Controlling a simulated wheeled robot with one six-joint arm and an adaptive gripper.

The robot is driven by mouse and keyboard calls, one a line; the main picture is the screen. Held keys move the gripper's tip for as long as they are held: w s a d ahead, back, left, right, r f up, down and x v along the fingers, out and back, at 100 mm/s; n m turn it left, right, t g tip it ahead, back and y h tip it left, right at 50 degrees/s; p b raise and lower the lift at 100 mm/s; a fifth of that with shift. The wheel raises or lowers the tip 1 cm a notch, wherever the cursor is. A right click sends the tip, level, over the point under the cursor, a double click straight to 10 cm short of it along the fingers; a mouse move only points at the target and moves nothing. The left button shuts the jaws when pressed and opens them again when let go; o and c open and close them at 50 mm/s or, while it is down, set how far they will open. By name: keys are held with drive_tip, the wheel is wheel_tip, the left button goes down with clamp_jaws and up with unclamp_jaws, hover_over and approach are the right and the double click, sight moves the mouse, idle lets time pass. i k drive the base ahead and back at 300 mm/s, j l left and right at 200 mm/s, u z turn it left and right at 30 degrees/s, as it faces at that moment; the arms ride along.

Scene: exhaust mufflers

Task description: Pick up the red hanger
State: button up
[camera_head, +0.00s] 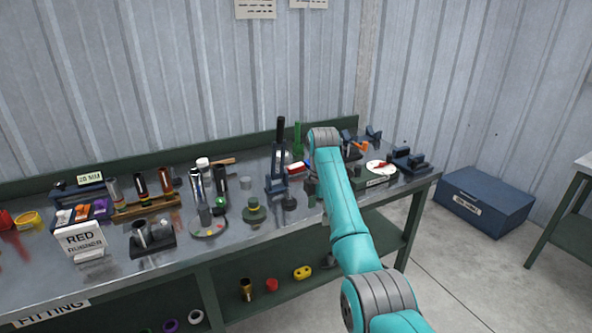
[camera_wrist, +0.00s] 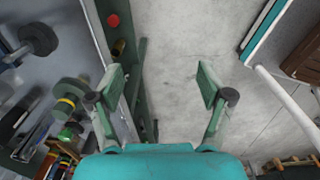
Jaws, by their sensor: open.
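I cannot tell for certain which red thing is the hanger. A small red piece (camera_head: 379,166) lies on a round white dish on the right part of the bench. Another red piece (camera_head: 271,285) stands on the lower shelf; a round red thing (camera_wrist: 113,20) shows at the top of the wrist view. A red thing (camera_head: 5,218) lies at the bench's far left. My gripper (camera_wrist: 160,78) is open and empty, with bare floor and the bench edge behind its fingers. In the head view my arm hides it.
The metal bench (camera_head: 180,280) is crowded with tubes and stands. A box labelled red rubber (camera_head: 80,240) is at left. A yellow piece (camera_head: 302,272) lies on the lower shelf. A blue chest (camera_head: 484,203) stands on the floor at right; the floor between is clear.

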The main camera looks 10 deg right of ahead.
sight(294, 168)
drive_tip(key=i, duration=1.45)
